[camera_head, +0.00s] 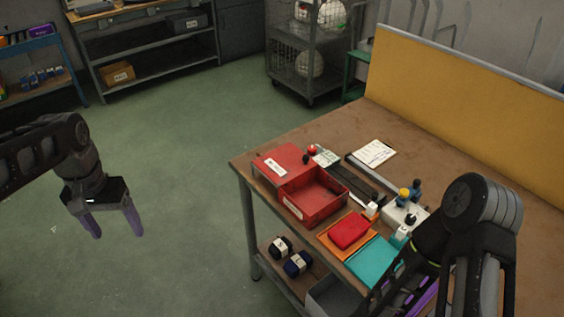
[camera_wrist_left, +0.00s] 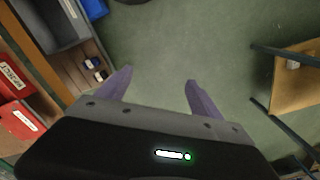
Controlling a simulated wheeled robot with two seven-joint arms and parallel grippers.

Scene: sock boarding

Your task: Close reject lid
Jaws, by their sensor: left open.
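A red box (camera_head: 315,199) stands open on the brown worktable, with a white label on its front. A red panel with a white label, which looks like its lid (camera_head: 274,168), lies back beside it at the far left. Red parts with white labels also show at the left edge of the left wrist view; I cannot tell which is the lid. My left gripper (camera_head: 112,226) is open and empty over the green floor, well left of the table and apart from the box. It also shows in the left wrist view (camera_wrist_left: 158,76). My right gripper (camera_head: 424,296) is partly hidden behind its arm at the table's right.
On the worktable (camera_head: 460,150), a red cloth (camera_head: 350,230) lies on an orange sheet, with a teal sheet (camera_head: 372,262) beside it. Small bottles and a white block (camera_head: 402,217) stand right of the box. Dark rolls lie on the lower shelf. Floor left of the table is clear.

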